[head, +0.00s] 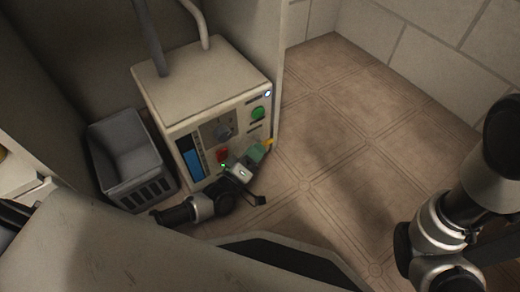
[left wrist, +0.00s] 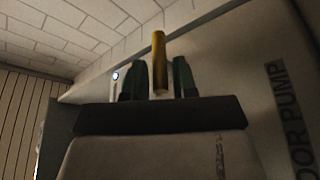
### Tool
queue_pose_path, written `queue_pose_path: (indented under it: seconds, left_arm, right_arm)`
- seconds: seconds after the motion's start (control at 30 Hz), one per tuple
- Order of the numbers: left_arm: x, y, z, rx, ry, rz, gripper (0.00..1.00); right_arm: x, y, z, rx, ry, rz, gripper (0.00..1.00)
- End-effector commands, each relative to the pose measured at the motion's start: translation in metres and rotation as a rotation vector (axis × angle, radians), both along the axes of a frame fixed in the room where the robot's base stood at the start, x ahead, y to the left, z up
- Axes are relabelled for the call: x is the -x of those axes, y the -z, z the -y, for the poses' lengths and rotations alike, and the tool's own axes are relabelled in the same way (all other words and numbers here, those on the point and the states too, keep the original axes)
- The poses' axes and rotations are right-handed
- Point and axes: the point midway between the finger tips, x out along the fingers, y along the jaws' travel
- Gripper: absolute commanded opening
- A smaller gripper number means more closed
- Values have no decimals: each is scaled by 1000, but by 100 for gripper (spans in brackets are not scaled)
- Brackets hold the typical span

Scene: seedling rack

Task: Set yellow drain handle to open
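The yellow drain handle (head: 269,143) shows as a small yellow piece low on the right of the pump box's front in the head view. In the left wrist view the yellow handle (left wrist: 159,62) stands lengthwise between the two dark green fingers of my left gripper (left wrist: 158,80). A narrow gap shows on each side, so the fingers look open around it. In the head view my left gripper (head: 257,153) reaches up to the handle and hides part of it. My right gripper is not in view; only part of my right arm shows.
The pale pump box (head: 205,85) has a green button (head: 258,113), a grey knob (head: 224,132), a red button (head: 222,155) and a blue gauge (head: 193,163). A grey crate (head: 126,184) stands left of it. Tiled floor (head: 345,120) on the right is clear.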

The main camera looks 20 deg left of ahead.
Motion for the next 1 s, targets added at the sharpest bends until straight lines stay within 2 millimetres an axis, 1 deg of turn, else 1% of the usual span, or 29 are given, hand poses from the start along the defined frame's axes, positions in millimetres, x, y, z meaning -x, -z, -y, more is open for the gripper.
queue_pose_path:
  seconds: [0.03,0.2,0.5,0.53,0.6,0.7,0.9,1.0]
  left_arm:
    - [-7,1,2,1,-1,3,27]
    - [-19,-3,6,0,-1,0,27]
    - [-21,-5,7,-1,-1,-1,27]
    - [-21,-5,7,-1,-1,-1,24]
    - [-21,-5,7,-1,-1,-1,14]
    - [-21,-5,7,-1,-1,-1,0]
    - [-21,-4,7,-2,0,-2,0]
    - [-17,-5,12,0,0,-3,0]
  right_arm:
    - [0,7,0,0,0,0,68]
    - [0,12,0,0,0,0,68]
    - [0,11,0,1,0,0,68]
    - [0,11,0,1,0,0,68]
    - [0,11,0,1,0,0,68]
    - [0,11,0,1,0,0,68]
    - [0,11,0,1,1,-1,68]
    - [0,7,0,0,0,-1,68]
